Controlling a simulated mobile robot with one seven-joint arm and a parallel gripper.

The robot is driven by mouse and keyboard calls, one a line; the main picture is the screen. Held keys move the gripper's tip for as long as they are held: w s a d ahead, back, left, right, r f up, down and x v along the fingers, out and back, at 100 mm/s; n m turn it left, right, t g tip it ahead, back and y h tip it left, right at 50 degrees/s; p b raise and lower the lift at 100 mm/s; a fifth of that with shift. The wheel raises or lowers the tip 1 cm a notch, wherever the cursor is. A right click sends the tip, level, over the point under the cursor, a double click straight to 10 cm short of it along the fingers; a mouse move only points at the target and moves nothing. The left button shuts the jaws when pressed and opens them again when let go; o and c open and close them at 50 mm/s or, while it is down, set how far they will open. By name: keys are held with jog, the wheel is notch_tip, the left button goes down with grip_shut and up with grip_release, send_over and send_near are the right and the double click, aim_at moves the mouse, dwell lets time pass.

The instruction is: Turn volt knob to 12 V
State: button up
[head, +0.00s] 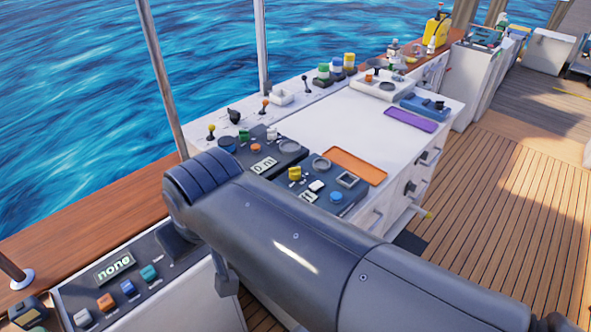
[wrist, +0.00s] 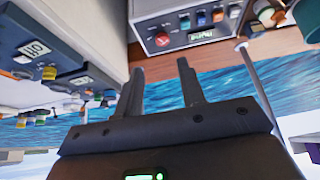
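I cannot tell for sure which control is the volt knob. A yellow knob (head: 294,173) sits on a dark blue panel (head: 327,202) in the head view, near a small display (head: 308,197) partly hidden by my arm. In the wrist view, tilted and nearly upside down, a yellow knob (wrist: 48,73) sits beside a display (wrist: 35,48) that seems to read OFF. My gripper (wrist: 160,68) is open and empty, its two fingers apart and touching no control. In the head view, my arm hides the gripper.
A panel with a "none" display (head: 113,262) and several coloured buttons lies at lower left; it also shows in the wrist view (wrist: 202,37), with a red button (wrist: 162,40). An orange tray (head: 357,166) and purple tray (head: 410,120) lie on the white counter (head: 335,125). Thin posts (head: 262,48) rise behind.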

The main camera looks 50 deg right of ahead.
jog(key=shift+o, duration=1.4)
jog(key=shift+w+d+r, duration=0.15)
jog(key=shift+w+d, duration=0.05)
jog(key=shift+w, duration=0.05)
jog(key=shift+o, duration=0.4)
jog(key=w+d+r+g+h, duration=0.1)
jog(key=w+d, duration=0.5)
jog(key=shift+w+d+r+n+g+h, duration=0.15)
jog(key=shift+w+r+n+g+h, duration=0.05)
jog(key=shift+n+g+h, duration=0.2)
jog(key=n+g+y, duration=0.1)
jog(key=n+g, duration=0.1)
jog(key=g, duration=0.2)
send_near(296, 169)
jog(key=f, duration=1)
jog(key=shift+d, duration=0.4)
jog(key=c, duration=1)
